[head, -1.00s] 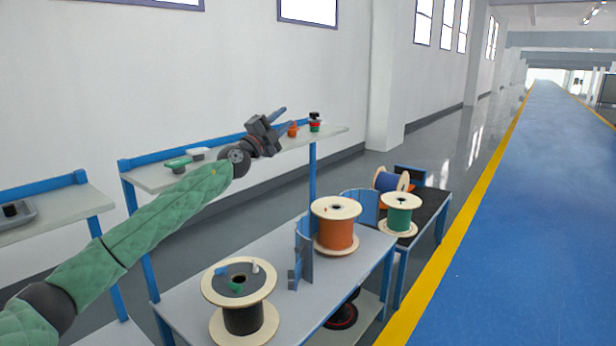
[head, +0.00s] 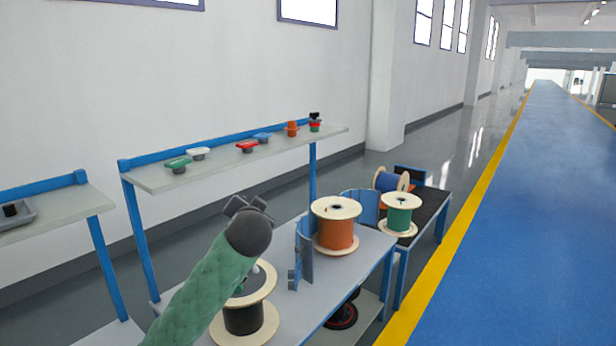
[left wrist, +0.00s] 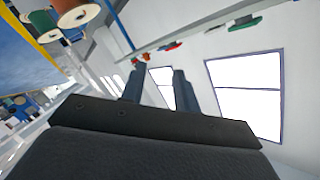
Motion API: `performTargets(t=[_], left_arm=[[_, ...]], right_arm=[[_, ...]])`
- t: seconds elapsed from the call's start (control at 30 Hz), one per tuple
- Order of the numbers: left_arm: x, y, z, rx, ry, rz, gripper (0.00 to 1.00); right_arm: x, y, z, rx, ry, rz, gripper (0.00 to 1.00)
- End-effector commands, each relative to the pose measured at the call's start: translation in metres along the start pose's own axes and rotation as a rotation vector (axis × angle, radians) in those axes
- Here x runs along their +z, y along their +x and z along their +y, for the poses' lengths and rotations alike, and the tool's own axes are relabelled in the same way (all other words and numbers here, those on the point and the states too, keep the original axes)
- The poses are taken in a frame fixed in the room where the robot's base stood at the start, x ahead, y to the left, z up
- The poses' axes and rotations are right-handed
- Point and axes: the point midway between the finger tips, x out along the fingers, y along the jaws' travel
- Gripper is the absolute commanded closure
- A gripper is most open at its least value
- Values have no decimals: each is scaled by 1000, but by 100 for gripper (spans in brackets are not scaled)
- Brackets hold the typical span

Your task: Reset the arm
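My left arm, in a green quilted sleeve, reaches up from the bottom of the head view. My left gripper (head: 247,205) is above the black-wound spool (head: 243,318) and hides part of its top. In the left wrist view the two fingers (left wrist: 158,90) stand apart with nothing between them. The gripper is clear of the table and the shelf. My right gripper is not in view.
The front table (head: 300,325) also carries an orange spool (head: 336,235) and a grey-blue stand (head: 303,255). Green (head: 397,218) and blue (head: 388,182) spools stand on the dark table behind. A high shelf (head: 220,170) holds several small coloured parts. The blue floor lane is clear.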

Motion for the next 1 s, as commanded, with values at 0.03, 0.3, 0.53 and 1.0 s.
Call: performTargets(t=[0.03,0.3,0.53,1.0], left_arm=[[18,-9,14,48,-16,-37,69],[100,-61,74,270,-107,-201,69],[157,-105,114,414,-184,-291,69],[270,-191,172,569,-325,-465,69]], right_arm=[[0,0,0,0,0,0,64],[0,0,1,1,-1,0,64],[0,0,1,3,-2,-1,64],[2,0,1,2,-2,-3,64]])
